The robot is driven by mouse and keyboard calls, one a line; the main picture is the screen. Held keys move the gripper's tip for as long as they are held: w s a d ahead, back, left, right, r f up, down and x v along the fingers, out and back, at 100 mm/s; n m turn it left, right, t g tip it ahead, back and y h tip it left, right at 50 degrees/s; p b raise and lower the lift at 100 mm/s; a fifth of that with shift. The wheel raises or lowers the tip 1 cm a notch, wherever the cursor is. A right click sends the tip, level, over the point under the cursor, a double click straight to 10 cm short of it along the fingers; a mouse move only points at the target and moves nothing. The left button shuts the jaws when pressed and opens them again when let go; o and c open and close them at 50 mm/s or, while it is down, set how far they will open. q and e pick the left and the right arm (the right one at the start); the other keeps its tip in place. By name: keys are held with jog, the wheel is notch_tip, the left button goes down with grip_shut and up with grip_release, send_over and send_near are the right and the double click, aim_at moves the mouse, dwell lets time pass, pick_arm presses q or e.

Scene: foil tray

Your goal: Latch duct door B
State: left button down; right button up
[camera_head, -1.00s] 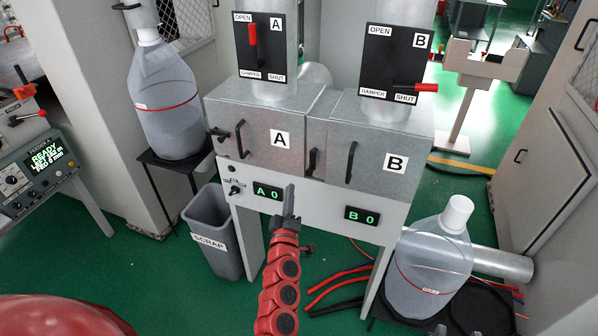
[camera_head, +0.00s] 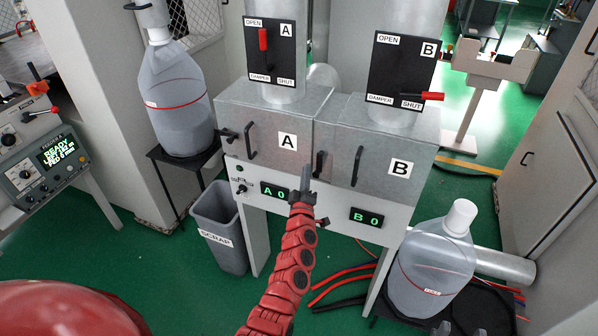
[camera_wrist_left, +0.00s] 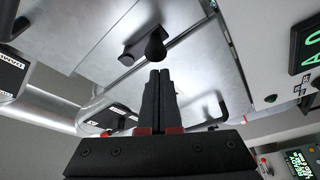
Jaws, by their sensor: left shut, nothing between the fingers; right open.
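Duct door B (camera_head: 378,152) is the grey panel marked B, flush with the cabinet front as far as I can tell. Its black handle (camera_head: 357,166) stands near its left side. A black latch knob (camera_head: 319,164) sits left of it, near the seam with door A (camera_head: 268,140), hanging roughly upright. My left gripper (camera_head: 308,172) is shut and empty, just below and left of this latch. In the left wrist view the closed fingertips (camera_wrist_left: 160,72) point at a black latch knob (camera_wrist_left: 155,46), close to it; contact is unclear. My right gripper is out of view.
Door A's latch (camera_head: 229,136) juts out at the left. Displays A (camera_head: 275,191) and B (camera_head: 366,217) sit below the doors. A scrap bin (camera_head: 218,228) stands at lower left, a large bottle (camera_head: 432,262) at lower right. Hoses lie on the floor.

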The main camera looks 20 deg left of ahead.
pick_arm(q)
jog(key=shift+d+f, duration=0.35)
jog(key=shift+d, duration=0.2)
